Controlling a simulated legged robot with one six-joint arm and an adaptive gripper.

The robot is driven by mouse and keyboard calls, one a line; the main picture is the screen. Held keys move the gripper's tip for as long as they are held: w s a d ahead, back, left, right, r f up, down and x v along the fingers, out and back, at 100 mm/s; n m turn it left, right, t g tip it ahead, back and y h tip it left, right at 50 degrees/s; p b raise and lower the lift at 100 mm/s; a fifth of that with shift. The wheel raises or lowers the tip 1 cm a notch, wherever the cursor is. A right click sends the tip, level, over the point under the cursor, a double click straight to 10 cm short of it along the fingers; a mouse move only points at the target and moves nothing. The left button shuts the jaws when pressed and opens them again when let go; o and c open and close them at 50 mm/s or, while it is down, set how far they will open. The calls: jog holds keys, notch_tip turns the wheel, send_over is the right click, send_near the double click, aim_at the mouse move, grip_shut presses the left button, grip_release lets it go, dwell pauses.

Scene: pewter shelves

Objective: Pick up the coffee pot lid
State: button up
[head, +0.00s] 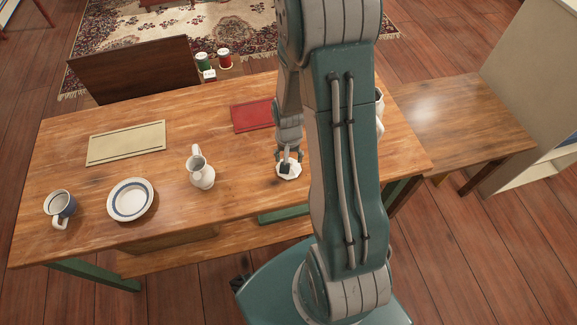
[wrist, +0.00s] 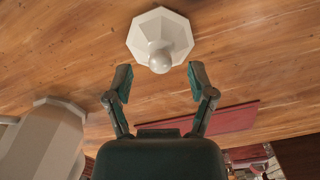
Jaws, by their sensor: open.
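The coffee pot lid (head: 289,172) is a white, many-sided piece lying on the wooden table in the head view. In the wrist view the lid (wrist: 160,38) shows its round knob, a little beyond my fingertips. My gripper (head: 288,162) is close above the lid, pointing down at it, and hides part of it in the head view. In the wrist view my gripper (wrist: 158,78) has its two dark green fingers spread, with nothing between them.
A white pitcher (head: 201,172) stands left of the lid. Farther left are a plate (head: 130,200) and a mug (head: 60,205). A red board (head: 252,115) and a cream board (head: 126,142) lie farther back. A white vessel (wrist: 42,142) is at lower left in the wrist view.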

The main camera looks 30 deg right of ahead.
notch_tip(320, 180, down, 2)
grip_shut()
jog(key=shift+r, duration=0.1)
dwell(0.4)
